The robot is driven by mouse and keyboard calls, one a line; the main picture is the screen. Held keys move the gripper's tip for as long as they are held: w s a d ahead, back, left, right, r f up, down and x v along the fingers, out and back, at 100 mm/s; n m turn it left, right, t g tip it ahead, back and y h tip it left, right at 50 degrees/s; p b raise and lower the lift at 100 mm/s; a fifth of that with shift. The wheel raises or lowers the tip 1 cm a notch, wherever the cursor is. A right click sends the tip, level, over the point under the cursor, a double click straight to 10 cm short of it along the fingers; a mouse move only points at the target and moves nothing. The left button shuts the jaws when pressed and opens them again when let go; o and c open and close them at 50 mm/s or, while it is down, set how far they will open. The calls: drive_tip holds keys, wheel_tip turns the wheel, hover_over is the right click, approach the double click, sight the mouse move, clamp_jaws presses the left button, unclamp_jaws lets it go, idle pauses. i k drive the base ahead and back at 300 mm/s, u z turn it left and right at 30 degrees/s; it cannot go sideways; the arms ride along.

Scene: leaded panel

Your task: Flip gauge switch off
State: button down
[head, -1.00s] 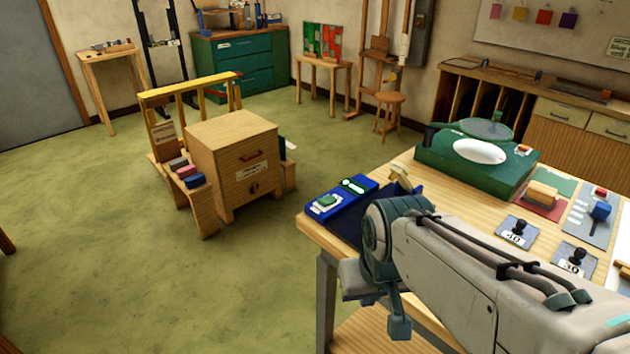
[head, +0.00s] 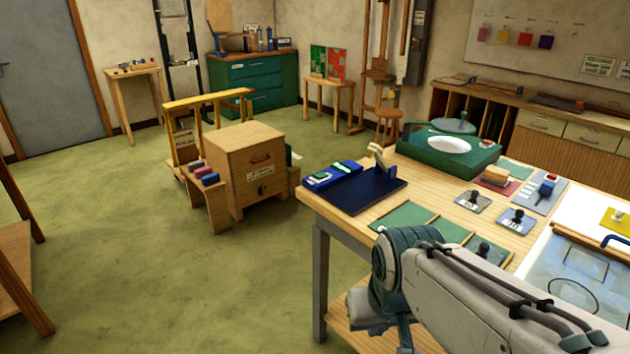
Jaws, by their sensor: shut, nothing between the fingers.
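A blue gauge unit (head: 331,177) lies at the far left corner of the workbench. It has two small green and white parts on top; which of them is the switch, and its setting, is too small to tell. A dark blue plate (head: 368,192) adjoins it, with an upright cream-coloured piece (head: 380,158) at its back edge. My arm reaches in from the lower right, nearer to me than the gauge unit and apart from it. I cannot make out my gripper's fingers in this view.
The workbench (head: 322,212) also carries a green machine (head: 425,148) with a white oval, a green mat (head: 410,218), small dark-knobbed stamps (head: 473,199) and a leaded panel (head: 575,275). A wooden box (head: 250,180) stands left of the bench.

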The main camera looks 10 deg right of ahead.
sight(320, 176)
drive_tip(key=k, duration=0.4)
drive_tip(key=u, duration=0.8)
drive_tip(key=i, duration=1.5)
drive_tip(key=z, duration=0.75)
drive_tip(key=i, duration=0.6)
drive_tip(key=z, duration=0.75)
